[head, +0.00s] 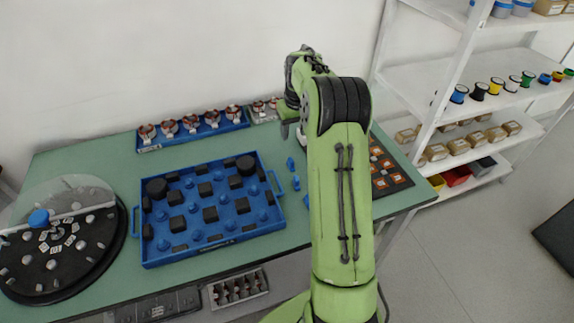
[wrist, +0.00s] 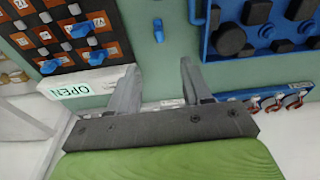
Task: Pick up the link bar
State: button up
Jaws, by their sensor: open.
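I cannot tell for sure which piece is the link bar. Small blue pieces lie on the green table between the blue tray and the dark board; one blue piece (wrist: 158,30) shows in the wrist view, and a blue piece (head: 296,182) shows in the head view beside my arm. My gripper (wrist: 157,78) is open, with its two grey fingers spread and nothing between them but green table. The blue piece lies beyond the fingertips, apart from them. In the head view my arm hides part of the table and the gripper's fingertips are not clear.
The blue tray (head: 148,256) with dark blocks stands left of my arm. The dark board (head: 400,180) with orange squares is at the right. A round turntable (head: 62,284) is at far left. A blue rack (head: 205,131) of copper parts stands along the back. Shelves (head: 450,110) are right.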

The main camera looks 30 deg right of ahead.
aim_at(291, 160)
jog(key=f, duration=0.5)
jog(key=w+f+b, duration=0.1)
jog(key=f, duration=0.4)
jog(key=w+d+f+b, duration=0.1)
jog(key=f, duration=0.4)
jog(key=shift+w+f, duration=0.2)
jog(key=shift+a+r, duration=0.1)
grip_shut()
